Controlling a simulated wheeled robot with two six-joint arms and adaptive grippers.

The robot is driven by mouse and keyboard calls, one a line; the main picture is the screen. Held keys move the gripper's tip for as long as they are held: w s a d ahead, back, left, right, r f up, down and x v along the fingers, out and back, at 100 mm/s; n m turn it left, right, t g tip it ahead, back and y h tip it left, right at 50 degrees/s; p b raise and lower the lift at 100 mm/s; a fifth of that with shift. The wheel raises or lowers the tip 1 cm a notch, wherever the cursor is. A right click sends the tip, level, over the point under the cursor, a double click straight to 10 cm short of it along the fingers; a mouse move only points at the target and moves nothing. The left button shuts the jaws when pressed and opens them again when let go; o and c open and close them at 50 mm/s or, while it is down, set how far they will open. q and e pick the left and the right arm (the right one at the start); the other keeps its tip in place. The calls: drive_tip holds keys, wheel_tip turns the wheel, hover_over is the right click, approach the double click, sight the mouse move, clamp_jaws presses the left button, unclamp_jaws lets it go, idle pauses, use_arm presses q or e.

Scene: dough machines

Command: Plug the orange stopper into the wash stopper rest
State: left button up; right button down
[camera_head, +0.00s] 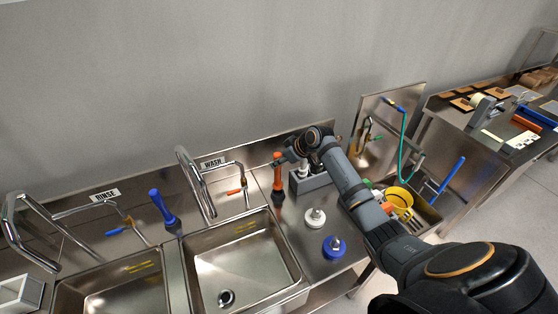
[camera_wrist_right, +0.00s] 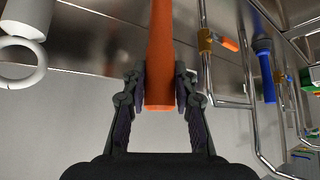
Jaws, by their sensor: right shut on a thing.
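The orange stopper (camera_head: 278,178) stands roughly upright near the back of the steel counter, right of the wash sink. Its orange handle (camera_wrist_right: 160,55) runs between the fingers in the right wrist view. My right gripper (camera_head: 281,163) is shut on the upper part of that handle; its fingers (camera_wrist_right: 160,85) press it from both sides. The stopper's lower end is dark and close to the counter; I cannot tell whether it touches. The wash stopper rest cannot be made out clearly. My left gripper is not in view.
The wash sink (camera_head: 285,262) with its faucets (camera_head: 240,190) lies left of the stopper. A blue stopper (camera_head: 162,206) stands between the sinks. A grey box (camera_head: 308,182), a white knobbed piece (camera_head: 315,218) and a blue one (camera_head: 334,247) are on the right counter.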

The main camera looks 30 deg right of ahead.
sight(279, 167)
drive_tip(key=shift+f+b, duration=0.95)
drive_tip(key=shift+f, duration=0.7)
drive_tip(key=c, duration=1)
unclamp_jaws()
drive_tip(key=shift+o, duration=0.5)
drive_tip(key=shift+o, duration=0.9)
drive_tip(key=shift+p+v, duration=2.25)
drive_tip(key=shift+p, duration=0.05)
